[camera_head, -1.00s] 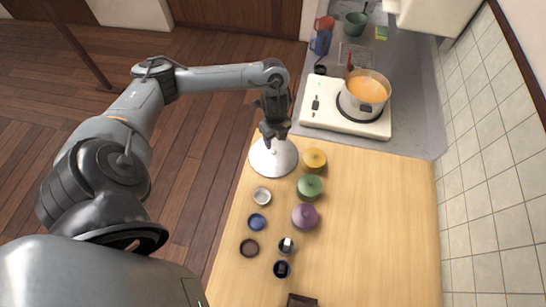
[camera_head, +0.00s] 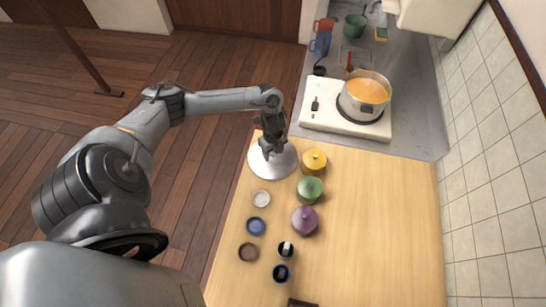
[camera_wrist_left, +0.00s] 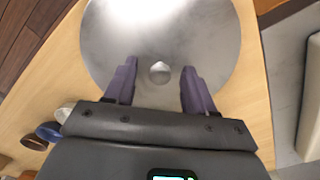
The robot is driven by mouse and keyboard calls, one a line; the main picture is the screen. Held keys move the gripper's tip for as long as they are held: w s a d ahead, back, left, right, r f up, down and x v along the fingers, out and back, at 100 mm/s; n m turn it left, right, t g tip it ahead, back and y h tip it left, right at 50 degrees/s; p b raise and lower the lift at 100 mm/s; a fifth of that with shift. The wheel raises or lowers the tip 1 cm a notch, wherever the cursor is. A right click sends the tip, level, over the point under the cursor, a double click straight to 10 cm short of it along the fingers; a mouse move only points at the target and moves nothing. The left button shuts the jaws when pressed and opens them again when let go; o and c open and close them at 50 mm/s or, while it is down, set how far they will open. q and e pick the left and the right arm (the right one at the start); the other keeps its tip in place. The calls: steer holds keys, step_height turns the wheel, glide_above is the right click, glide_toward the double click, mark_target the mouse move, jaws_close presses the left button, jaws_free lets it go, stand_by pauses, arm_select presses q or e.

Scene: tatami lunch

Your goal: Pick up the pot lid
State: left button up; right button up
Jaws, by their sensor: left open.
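The pot lid (camera_head: 262,168) is a round, shiny metal disc lying on the wooden table near its far left corner. It also fills the upper part of the left wrist view (camera_wrist_left: 200,30), with a small round knob (camera_wrist_left: 160,72) at its middle. My left gripper (camera_head: 268,154) is above the lid. In the left wrist view its two purple fingers (camera_wrist_left: 158,90) are open, one on each side of the knob, with gaps between. The gripper hides part of the lid in the head view. My right gripper is not in view.
Yellow (camera_head: 314,162), green (camera_head: 310,189) and purple (camera_head: 304,220) lidded containers stand right of the lid, with several small bowls nearer. A pot of orange soup (camera_head: 366,92) sits on a white stove (camera_head: 318,108) behind. The table's right side is clear.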

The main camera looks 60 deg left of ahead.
arm_select(q)
steer(key=shift+f, duration=0.2)
jaws_close()
steer(key=shift+r, duration=0.15)
